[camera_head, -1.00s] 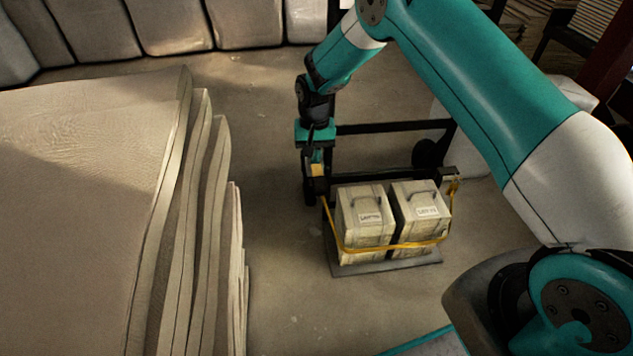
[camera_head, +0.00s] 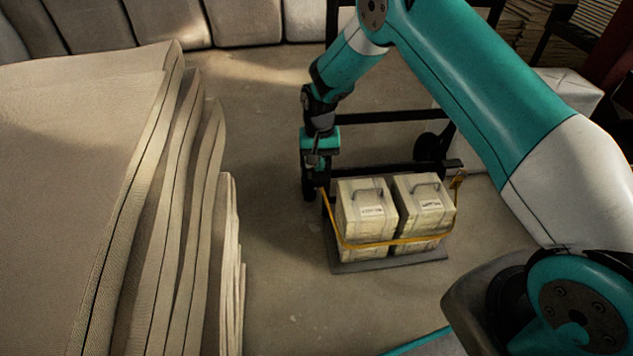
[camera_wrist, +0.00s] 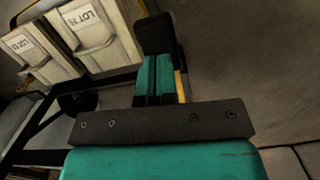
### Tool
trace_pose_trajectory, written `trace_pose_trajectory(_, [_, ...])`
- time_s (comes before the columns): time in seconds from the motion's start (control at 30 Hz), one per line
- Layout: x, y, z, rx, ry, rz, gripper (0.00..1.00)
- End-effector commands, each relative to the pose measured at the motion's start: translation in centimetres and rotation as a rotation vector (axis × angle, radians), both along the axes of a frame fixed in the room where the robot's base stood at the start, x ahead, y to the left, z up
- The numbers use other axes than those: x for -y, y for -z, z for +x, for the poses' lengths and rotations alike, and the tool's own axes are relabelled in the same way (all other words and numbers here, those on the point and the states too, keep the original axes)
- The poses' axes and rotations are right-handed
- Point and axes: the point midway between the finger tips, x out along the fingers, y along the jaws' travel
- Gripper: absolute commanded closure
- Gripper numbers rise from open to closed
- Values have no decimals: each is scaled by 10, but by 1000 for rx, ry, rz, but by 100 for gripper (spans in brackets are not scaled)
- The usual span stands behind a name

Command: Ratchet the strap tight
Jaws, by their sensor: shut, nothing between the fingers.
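A yellow strap (camera_head: 392,243) runs around the front of two pale boxes, the left one (camera_head: 370,218) and the right one (camera_head: 425,212), on a low cart (camera_head: 390,265). Its left end rises to the cart's left post, beside my gripper (camera_head: 318,166). My gripper points down there, shut and empty. In the wrist view the shut fingers (camera_wrist: 158,60) stand beside the boxes, and a short yellow strip (camera_wrist: 180,84) shows just right of them.
A tall stack of folded beige cloth (camera_head: 90,190) fills the left. Wrapped bales (camera_head: 240,22) line the back. The cart's black frame (camera_head: 395,117) stands behind the boxes. Bare floor (camera_head: 285,290) lies between the stack and the cart.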

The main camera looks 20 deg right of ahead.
Motion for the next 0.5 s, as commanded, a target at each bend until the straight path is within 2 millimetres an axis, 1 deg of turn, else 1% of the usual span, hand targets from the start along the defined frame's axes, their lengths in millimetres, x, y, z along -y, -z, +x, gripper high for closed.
trace_pose_trajectory(0.03, [0,7,0,0,0,0,100])
trace_pose_trajectory(0.07, [0,7,-1,0,0,0,100])
trace_pose_trajectory(0.4, [-1,7,-1,1,-1,0,100])
trace_pose_trajectory(0.5, [-1,10,-1,0,-1,0,100])
